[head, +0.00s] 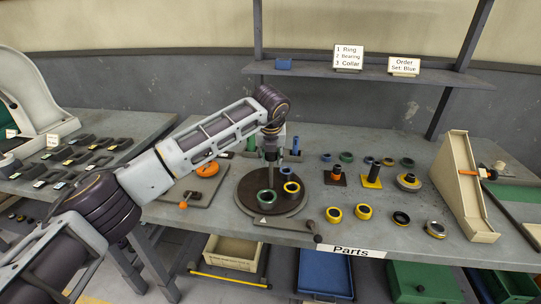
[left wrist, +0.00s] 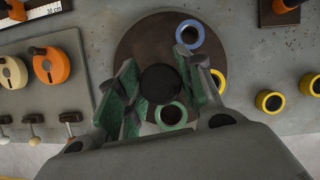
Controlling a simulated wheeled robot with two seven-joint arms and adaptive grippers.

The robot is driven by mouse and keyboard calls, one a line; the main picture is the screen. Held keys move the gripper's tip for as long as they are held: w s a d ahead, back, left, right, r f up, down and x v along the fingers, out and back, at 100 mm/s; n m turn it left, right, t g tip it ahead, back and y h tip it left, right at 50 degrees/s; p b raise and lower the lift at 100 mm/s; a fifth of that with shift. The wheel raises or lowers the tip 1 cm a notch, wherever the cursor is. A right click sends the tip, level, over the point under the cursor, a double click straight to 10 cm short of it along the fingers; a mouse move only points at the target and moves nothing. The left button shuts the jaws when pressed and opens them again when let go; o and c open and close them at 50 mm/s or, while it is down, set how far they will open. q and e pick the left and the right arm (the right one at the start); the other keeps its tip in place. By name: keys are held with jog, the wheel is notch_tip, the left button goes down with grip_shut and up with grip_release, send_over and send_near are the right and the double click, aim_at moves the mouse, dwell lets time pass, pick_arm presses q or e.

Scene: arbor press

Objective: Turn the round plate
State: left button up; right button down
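The round plate (head: 244,190) is a dark disc on the grey bench, below the end of my left arm. It also shows in the left wrist view (left wrist: 135,42). It carries a green ring (head: 267,198), a yellow ring (head: 291,188) and a blue ring (left wrist: 190,34). My left gripper (left wrist: 165,92) is over the plate with its green-padded fingers apart. A black round-topped post (left wrist: 160,82) shows between the fingers; I cannot tell whether they touch it. My right gripper is not in view.
An orange round knob (head: 207,169) sits on a board left of the plate. A dark lever (head: 290,229) lies at the plate's front edge. Yellow rings (head: 334,214) and several posts stand to the right. A beige ramp (head: 462,190) is at far right.

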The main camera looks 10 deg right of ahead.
pick_arm(q)
jog(key=o, duration=0.4)
jog(key=shift+c, duration=0.2)
jog(key=shift+r, duration=0.15)
jog(key=v, duration=1.1)
jog(key=shift+r, duration=0.35)
jog(key=shift+s, duration=0.15)
